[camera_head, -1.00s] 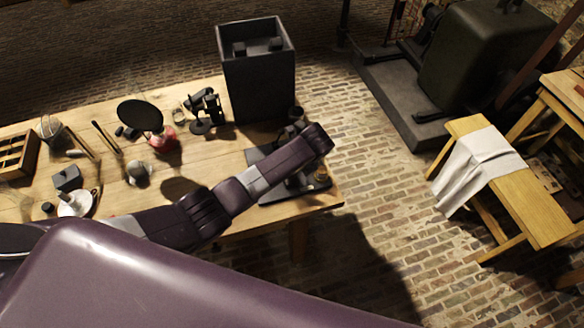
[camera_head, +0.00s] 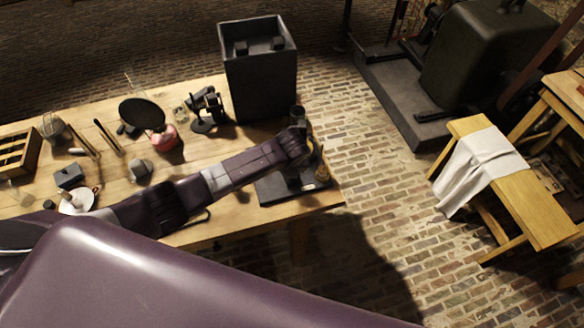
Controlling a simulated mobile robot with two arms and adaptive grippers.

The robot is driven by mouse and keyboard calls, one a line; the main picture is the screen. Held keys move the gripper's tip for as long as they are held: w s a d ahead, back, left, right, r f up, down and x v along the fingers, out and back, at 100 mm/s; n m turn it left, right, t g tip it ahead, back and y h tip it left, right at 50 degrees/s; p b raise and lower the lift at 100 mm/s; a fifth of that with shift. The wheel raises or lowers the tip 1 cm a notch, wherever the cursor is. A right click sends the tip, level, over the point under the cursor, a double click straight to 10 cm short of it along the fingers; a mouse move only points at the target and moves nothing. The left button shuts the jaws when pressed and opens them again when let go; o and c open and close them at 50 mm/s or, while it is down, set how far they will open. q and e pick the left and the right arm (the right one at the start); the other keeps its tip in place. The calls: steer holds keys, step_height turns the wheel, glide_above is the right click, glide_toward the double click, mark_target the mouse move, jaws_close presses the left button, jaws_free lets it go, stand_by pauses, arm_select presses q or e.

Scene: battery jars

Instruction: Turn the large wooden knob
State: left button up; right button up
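A brown, wooden-looking knob (camera_head: 322,173) shows at the right edge of a dark flat device (camera_head: 275,193), on the right end of the wooden table. I take it to be the large wooden knob, but it is small and partly shaded. My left arm reaches across the table from the left and its wrist bends down over the device. The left gripper is hard to make out against the dark device, just left of the knob. I cannot tell whether its fingers are open or touch anything. My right gripper is not in view.
A tall dark open box (camera_head: 260,80) stands behind the device. Brick floor lies right of the table.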

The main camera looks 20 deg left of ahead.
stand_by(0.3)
arm_select(q)
steer(key=o, duration=1.1)
steer(key=v, duration=1.2)
steer(key=shift+s+d, duration=0.1)
